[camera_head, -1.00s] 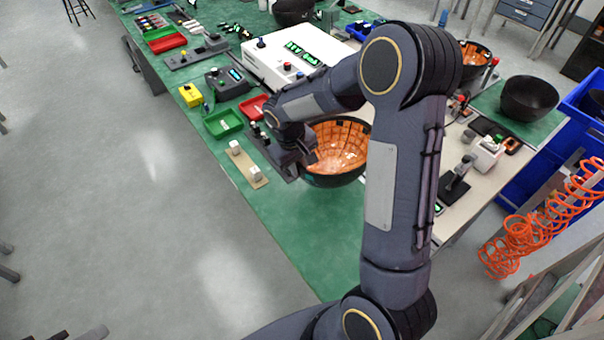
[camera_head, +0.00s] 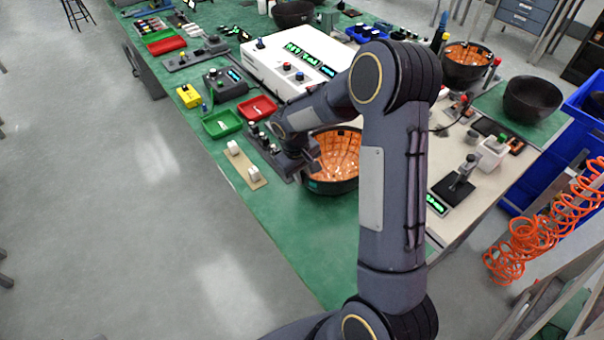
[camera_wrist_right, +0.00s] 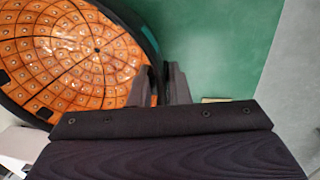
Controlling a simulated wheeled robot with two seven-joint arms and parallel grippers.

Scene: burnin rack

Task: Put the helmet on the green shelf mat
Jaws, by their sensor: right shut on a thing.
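The helmet (camera_head: 338,158) is a dark bowl-like shell with an orange, grid-patterned inside, open side up and tilted, over the green bench top in the head view. My right gripper (camera_head: 308,160) is at its left rim. In the right wrist view my right gripper (camera_wrist_right: 165,88) is shut on the rim of the helmet (camera_wrist_right: 85,55), which fills the upper left. A green mat (camera_head: 490,101) lies at the right of the head view, with a dark bowl-like shell (camera_head: 532,98) on it. I cannot tell whether this is the shelf mat. My left gripper is not in view.
Another orange-lined shell (camera_head: 466,60) stands at the back right. A white instrument box (camera_head: 290,65), red tray (camera_head: 257,107) and green tray (camera_head: 221,122) lie beyond the gripper. A board with white blocks (camera_head: 247,165) is to its left. The near green bench top (camera_head: 300,240) is clear.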

